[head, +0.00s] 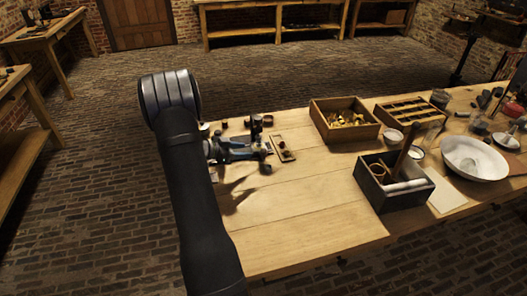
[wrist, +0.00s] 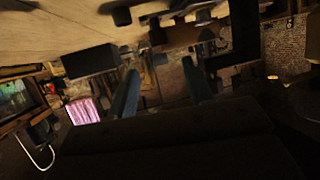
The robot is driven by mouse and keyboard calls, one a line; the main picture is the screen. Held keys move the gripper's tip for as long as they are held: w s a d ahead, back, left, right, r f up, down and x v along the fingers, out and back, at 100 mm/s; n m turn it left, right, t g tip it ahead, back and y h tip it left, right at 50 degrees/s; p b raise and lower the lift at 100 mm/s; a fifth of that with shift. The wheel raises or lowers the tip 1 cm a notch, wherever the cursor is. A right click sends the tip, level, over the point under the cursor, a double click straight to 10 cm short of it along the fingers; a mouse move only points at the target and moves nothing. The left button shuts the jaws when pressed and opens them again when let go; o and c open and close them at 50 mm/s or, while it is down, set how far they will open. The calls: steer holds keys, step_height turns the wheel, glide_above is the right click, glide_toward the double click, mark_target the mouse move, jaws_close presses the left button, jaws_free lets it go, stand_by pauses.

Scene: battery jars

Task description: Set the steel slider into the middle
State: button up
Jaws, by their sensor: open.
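A small flat wooden piece (head: 283,141) lies on the workbench just right of my gripper in the head view, with a small dark part on it. I cannot tell whether that part is the steel slider, and I cannot pick the slider out in either view. My gripper (head: 266,150) is low over the bench's left part, its tips close to this wooden piece. In the wrist view the two fingers of my gripper (wrist: 161,82) stand apart, with nothing clearly held between them. The wrist view is dark and tilted.
The workbench (head: 310,205) has bare planks in front and to the right of my gripper. A wooden box of brass parts (head: 346,119), a dark box with rolls (head: 393,182), a compartment tray (head: 411,110) and a white bowl (head: 473,159) stand further right. Small dark items lie behind my gripper.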

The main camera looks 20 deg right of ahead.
mark_target(263, 151)
steer(key=x, duration=1)
steer(key=shift+d, duration=0.1)
